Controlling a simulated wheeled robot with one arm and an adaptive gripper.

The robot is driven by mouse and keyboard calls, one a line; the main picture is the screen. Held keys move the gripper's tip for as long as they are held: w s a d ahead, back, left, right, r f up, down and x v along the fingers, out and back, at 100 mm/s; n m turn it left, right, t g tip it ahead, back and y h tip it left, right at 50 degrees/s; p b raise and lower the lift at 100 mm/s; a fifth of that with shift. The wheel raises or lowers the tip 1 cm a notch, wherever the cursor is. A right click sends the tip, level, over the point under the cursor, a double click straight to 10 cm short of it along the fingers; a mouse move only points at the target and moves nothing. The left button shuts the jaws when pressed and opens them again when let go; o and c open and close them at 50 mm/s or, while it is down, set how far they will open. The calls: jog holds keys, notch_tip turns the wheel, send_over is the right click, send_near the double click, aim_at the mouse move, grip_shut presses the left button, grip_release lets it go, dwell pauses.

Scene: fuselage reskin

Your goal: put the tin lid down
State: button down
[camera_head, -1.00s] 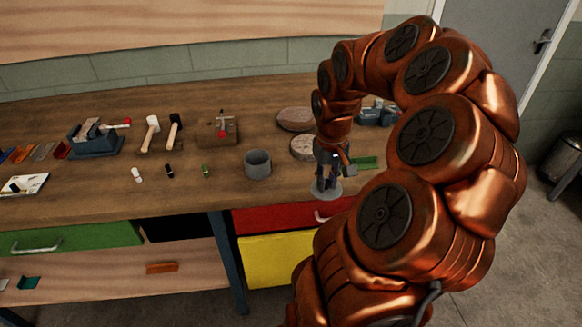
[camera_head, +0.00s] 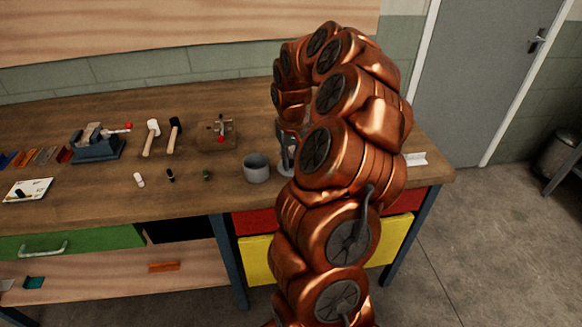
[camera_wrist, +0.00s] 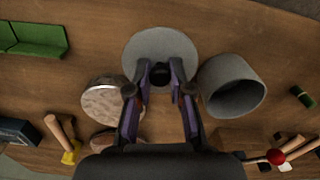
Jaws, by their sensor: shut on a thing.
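The tin lid (camera_wrist: 140,45) is a round grey disc with a dark knob. It shows in the wrist view at top centre, beyond my fingertips. My gripper (camera_wrist: 160,72) is shut on the lid's knob. The grey tin (camera_wrist: 232,88) stands open just right of the lid in the wrist view. In the head view the tin (camera_head: 257,171) stands upright near the bench's front edge, and my arm hides most of my gripper and the lid beside it. I cannot tell whether the lid touches the bench.
Round wooden-looking pieces (camera_wrist: 103,98) lie left of my gripper in the wrist view, with a green bracket (camera_wrist: 35,40) at upper left. On the bench (camera_head: 105,195) are two mallets (camera_head: 162,137), small bottles (camera_head: 139,180) and a vise (camera_head: 97,145).

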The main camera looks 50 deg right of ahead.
aim_at(291, 165)
notch_tip(291, 165, down, 3)
jog(key=shift+a+f+p, duration=0.1)
jog(key=shift+f+p, duration=0.05)
jog(key=shift+p, duration=0.65)
jog(key=shift+f, duration=0.15)
jog(key=shift+f, duration=0.1)
jog(key=c, duration=1.1)
grip_release()
jog(key=shift+o, duration=0.2)
notch_tip(291, 165, up, 12)
jog(key=b, duration=0.3)
jog(key=shift+r, duration=0.2)
